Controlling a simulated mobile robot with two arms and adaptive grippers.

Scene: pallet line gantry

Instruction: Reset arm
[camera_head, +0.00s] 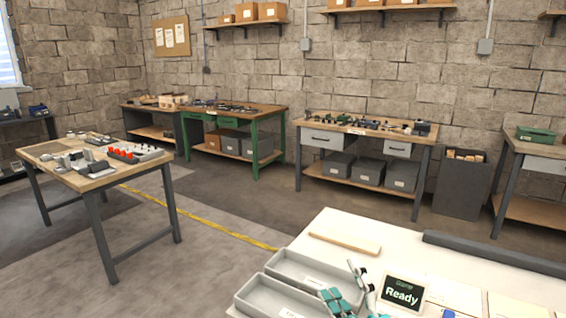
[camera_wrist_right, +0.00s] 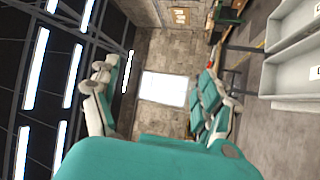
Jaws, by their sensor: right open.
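My right gripper (camera_head: 346,286) is teal and grey and shows at the bottom centre of the head view, over the white table (camera_head: 480,285) beside the grey trays. In the right wrist view the right gripper (camera_wrist_right: 157,88) has its two fingers wide apart with nothing between them. A window and a stone wall show beyond the gap. My left gripper is in neither view.
Two grey trays (camera_head: 262,293) lie on the white table's left part, with a wooden strip (camera_head: 344,242) behind them. A black "Ready" sign (camera_head: 403,292) stands right of the gripper. A dark bar (camera_head: 490,252) lies along the back.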

